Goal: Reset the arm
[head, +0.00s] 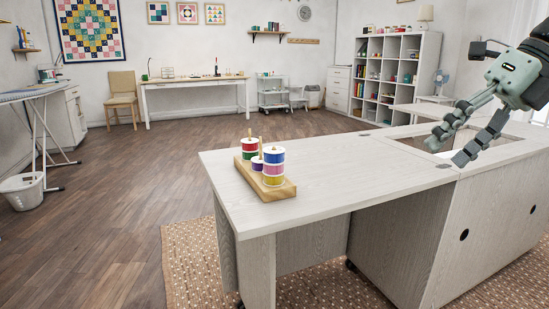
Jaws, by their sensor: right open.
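My right gripper (457,138) comes in from the right edge, above the right part of the sewing cabinet (345,164). Its two dark jointed fingers are spread apart with nothing between them. It hangs over or near an opening in the cabinet top; whether it touches anything is hard to tell. My left gripper does not show. A wooden thread stand (267,190) with colored spools stands on the left part of the cabinet top, well away from my right gripper.
The cabinet top between the spool stand and my right gripper is clear. A recessed opening (491,140) lies at the right. Behind are a white shelf unit (427,70), a long white table (193,82) and a wooden chair (123,90). Open wood floor lies at the left.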

